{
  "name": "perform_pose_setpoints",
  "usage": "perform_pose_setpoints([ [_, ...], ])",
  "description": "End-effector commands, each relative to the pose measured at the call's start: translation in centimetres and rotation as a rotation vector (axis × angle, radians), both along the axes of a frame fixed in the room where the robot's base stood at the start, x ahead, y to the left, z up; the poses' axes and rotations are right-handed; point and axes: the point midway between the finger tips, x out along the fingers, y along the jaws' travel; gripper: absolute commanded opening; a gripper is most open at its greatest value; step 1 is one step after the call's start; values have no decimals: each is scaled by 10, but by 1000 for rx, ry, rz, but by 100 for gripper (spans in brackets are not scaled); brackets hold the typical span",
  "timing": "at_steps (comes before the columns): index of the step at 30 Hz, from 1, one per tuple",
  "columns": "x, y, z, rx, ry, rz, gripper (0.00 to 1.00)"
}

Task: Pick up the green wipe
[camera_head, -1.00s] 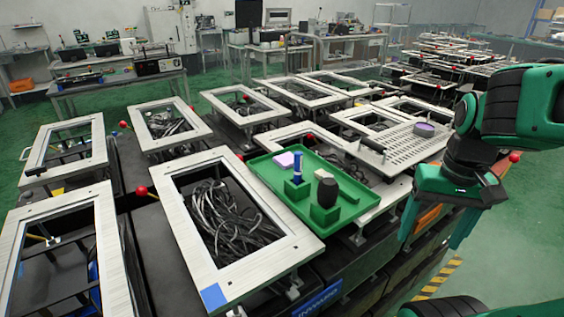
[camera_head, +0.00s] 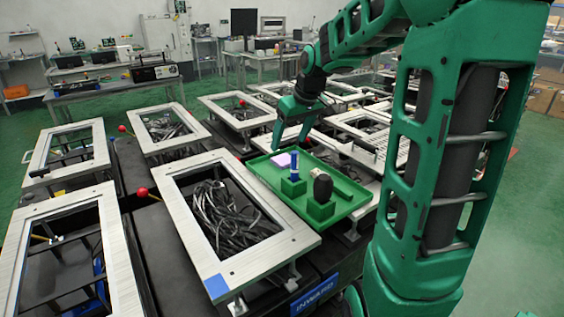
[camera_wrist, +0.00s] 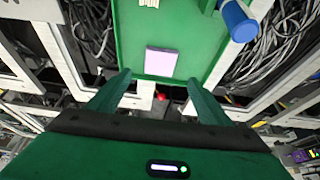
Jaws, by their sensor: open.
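A flat pale lilac pad (camera_head: 281,160) lies on the green tray (camera_head: 350,212), near its far left corner. It shows as a rectangle in the wrist view (camera_wrist: 161,62). I see no wipe that is clearly green; this pad is the only wipe-like thing I make out. My gripper (camera_head: 291,145) is above the far end of the tray, pointing down. Its fingers are apart and empty. In the wrist view my gripper (camera_wrist: 159,77) has the pad ahead of the gap between its fingertips, not between the fingers.
A dark rounded object (camera_head: 322,185) stands in another green block nearby. Metal frames with black cables (camera_head: 225,215) lie left of the tray. A perforated plate (camera_head: 392,148) lies to the right.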

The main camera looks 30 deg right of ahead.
Motion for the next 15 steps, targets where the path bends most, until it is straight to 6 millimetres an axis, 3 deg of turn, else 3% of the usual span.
perform_pose_setpoints([
  [10, 8, -1, -28, 1, 3, -5, 73],
  [15, 15, -3, -52, 1, 5, -8, 73],
])
